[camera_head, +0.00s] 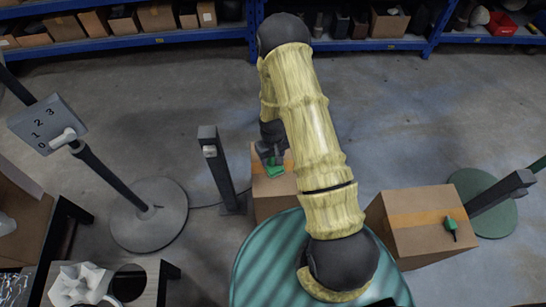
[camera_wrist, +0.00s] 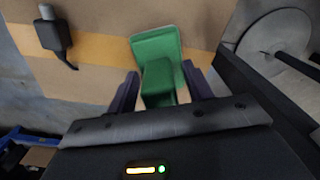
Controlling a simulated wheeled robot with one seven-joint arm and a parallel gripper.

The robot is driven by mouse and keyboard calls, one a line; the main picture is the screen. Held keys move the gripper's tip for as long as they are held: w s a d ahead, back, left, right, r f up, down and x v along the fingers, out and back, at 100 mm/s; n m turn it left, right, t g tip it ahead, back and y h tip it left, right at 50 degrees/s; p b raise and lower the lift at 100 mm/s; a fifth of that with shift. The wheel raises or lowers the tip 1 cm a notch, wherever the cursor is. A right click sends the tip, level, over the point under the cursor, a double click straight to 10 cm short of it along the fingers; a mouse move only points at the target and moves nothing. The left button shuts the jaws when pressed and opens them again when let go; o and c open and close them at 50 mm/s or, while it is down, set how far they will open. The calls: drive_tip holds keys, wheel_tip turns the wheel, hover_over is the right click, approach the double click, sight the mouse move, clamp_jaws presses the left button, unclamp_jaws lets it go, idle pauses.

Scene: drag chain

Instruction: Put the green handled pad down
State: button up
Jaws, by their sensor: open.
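The green handled pad (camera_wrist: 156,45) shows in the wrist view, its flat plate against the taped top of a cardboard box and its block-like handle toward me. My gripper (camera_wrist: 160,88) is open, with one dark finger on each side of the handle. I cannot tell whether the fingers touch it. In the head view the pad (camera_head: 275,171) is a small green patch at the box (camera_head: 272,203), just below my gripper (camera_head: 272,157). My gripper hides part of the pad there.
A dark plug-like piece with a cable (camera_wrist: 56,36) lies on the box. A dark post (camera_head: 222,172) stands left of it. A second box (camera_head: 410,218) at right bears a green piece (camera_head: 450,224). A lever panel (camera_head: 48,124) stands at left. A teal round surface (camera_head: 265,265) is in front.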

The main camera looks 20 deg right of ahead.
wheel_tip(320, 180, up, 12)
drive_tip(key=shift+r+p, duration=0.15)
drive_tip(key=shift+p, duration=0.65)
drive_tip(key=shift+r, duration=0.3)
drive_tip(key=s+r+m+t, duration=0.1)
drive_tip(key=s+r, duration=0.5)
drive_tip(key=r, duration=0.3)
drive_tip(key=s+r+m+t, duration=0.1)
drive_tip(key=s+r, duration=0.6)
drive_tip(key=r, duration=0.3)
drive_tip(key=shift+s+r+t, duration=0.2)
drive_tip(key=shift+r+t, duration=0.05)
drive_tip(key=shift+t, duration=0.05)
drive_tip(key=w+p+v, duration=0.2)
drive_tip(key=p+v, duration=0.6)
drive_tip(key=w+r+p+v, duration=0.1)
drive_tip(key=p+v, duration=0.7)
drive_tip(key=p, duration=0.1)
drive_tip(key=shift+w+r, duration=0.3)
drive_tip(key=shift+w, duration=0.05)
